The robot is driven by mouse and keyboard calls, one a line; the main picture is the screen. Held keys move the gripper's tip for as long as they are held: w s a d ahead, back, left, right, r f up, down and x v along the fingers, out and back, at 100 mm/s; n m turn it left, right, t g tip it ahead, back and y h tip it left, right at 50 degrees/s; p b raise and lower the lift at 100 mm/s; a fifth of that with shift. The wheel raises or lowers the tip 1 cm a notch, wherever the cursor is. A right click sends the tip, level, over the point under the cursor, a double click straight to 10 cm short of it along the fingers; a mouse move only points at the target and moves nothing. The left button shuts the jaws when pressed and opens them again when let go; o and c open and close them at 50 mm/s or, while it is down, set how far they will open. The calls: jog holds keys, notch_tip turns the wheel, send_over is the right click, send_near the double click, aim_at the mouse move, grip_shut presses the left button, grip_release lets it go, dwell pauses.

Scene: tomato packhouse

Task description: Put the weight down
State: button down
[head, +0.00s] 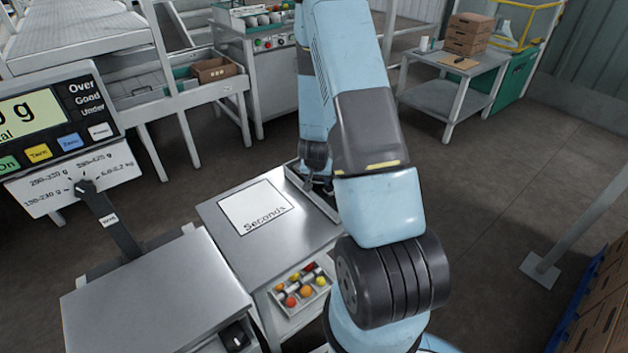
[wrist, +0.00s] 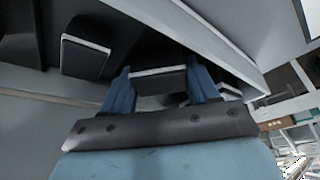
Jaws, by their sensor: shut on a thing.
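In the wrist view, my gripper (wrist: 160,84) has its two blue fingers closed on the sides of a dark block-shaped weight (wrist: 158,78) with a pale edge. Another dark weight (wrist: 86,58) stands to its left, and part of a similar one (wrist: 229,91) shows to its right. A pale grey tray wall (wrist: 205,38) runs beside them. I cannot tell whether the held weight touches the surface beneath it. The grey tray (head: 322,204) shows partly behind the arm, at the edge of the grey bench (head: 222,196).
A white "Seconds" sheet (head: 255,207) lies left of the tray. A scale display (head: 45,115) and a steel scale platform (head: 155,290) stand at the left. A tray of tomatoes (head: 300,290) sits below the bench. Stacked boxes (head: 600,310) stand at the lower right.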

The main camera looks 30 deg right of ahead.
jog(key=c, duration=0.6)
grip_release()
jog(key=shift+o, duration=0.2)
jog(key=s+a+r+n+t+y, duration=0.1)
jog(key=s+a+r, duration=0.25)
jog(key=r, duration=0.75)
jog(key=s+a+r+n+y, duration=0.1)
jog(key=s+a+r, duration=0.25)
jog(key=r, duration=0.75)
jog(key=s+a+r+n+t+y, duration=0.1)
jog(key=s+a+r+n, duration=0.3)
jog(key=r, duration=0.6)
jog(key=s+a+r, duration=0.2)
jog(key=s+r, duration=0.4)
jog(key=s, duration=0.2)
jog(key=s+a+r, duration=0.1)
jog(key=s+r, duration=0.6)
jog(key=s, duration=0.1)
jog(key=shift+s+a+r+n+h, duration=0.15)
jog(key=shift+s+a+n+h, duration=0.15)
jog(key=shift+a+n, duration=0.1)
